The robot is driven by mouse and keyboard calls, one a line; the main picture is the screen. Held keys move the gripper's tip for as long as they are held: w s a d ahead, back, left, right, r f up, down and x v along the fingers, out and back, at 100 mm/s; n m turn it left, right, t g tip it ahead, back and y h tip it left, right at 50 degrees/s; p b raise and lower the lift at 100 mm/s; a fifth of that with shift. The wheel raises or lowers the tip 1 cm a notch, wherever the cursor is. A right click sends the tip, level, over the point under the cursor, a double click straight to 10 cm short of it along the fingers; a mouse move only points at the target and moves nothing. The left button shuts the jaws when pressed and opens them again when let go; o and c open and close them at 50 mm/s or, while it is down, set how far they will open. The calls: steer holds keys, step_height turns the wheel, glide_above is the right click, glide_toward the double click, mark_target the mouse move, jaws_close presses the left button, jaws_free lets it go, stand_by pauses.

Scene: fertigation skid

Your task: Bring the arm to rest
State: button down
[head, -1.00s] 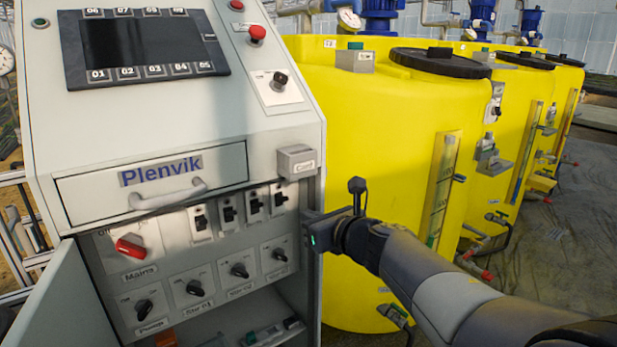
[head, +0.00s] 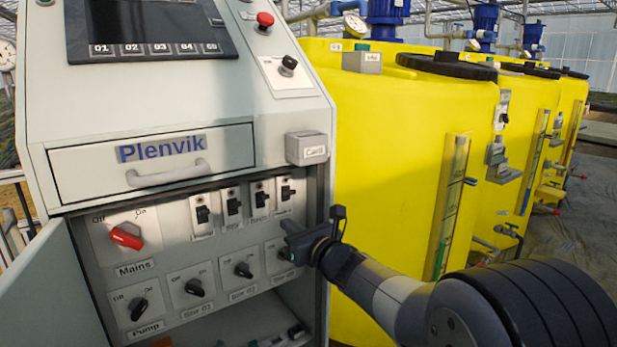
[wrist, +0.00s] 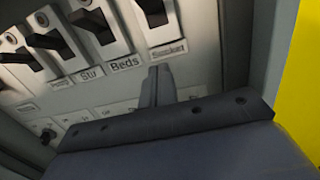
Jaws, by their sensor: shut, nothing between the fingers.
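My gripper (head: 290,228) is shut and empty at the right side of the open cabinet (head: 318,230). In the head view it covers part of the right rotary knob, just below the row of toggle switches. In the wrist view its closed fingers (wrist: 157,88) point at the panel below the switches labelled Beds (wrist: 90,27) and Socket (wrist: 154,12). I cannot tell whether the fingertips touch the panel. My arm reaches in from the lower right of the head view, bent at a large dark joint.
The cabinet door (head: 50,290) stands open at left. A red Mains knob (head: 126,236) and a drawer (head: 100,165) with a handle are on the front. A grey box (head: 306,148) juts from the right edge. Yellow tanks (head: 400,150) stand close at right.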

steer(key=shift+s+d+f+t+b, duration=0.45)
steer(key=shift+d+f+t+b, duration=0.1)
steer(key=shift+d+b, duration=0.1)
steer(key=shift+s+d+f+t+b, duration=0.4)
steer(key=shift+d+t+b, duration=0.15)
steer(key=shift+d, duration=0.05)
steer(key=shift+w, duration=0.1)
